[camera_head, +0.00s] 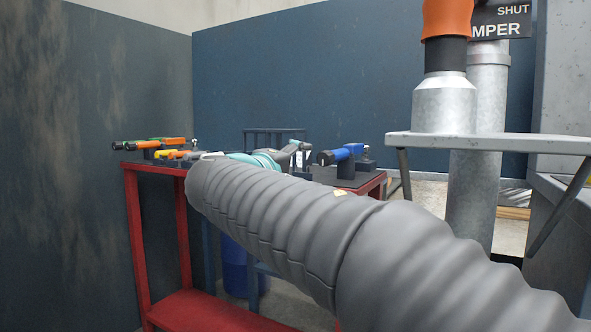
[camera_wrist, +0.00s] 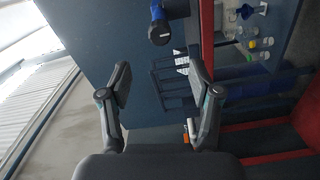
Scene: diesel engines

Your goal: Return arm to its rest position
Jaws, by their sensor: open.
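My gripper (camera_wrist: 161,82) shows in the wrist view with its two dark fingers spread wide apart. Nothing is held between the fingertips. Dark blue panel and slatted bars show behind the gap, farther off. In the head view my grey ribbed arm sleeve stretches from the lower right toward the red workbench (camera_head: 158,169). A teal and grey piece shows past the sleeve's far end, above the bench, but I cannot make out the fingers there.
On the bench lie orange-handled tools (camera_head: 170,142) and a blue tool (camera_head: 342,154). A grey shelf (camera_head: 505,143) with a metal cylinder (camera_head: 444,103) and a vertical pipe (camera_head: 472,195) stands close on the right. Blue walls (camera_head: 300,75) close off the back and left. A blue drum (camera_head: 236,265) stands below.

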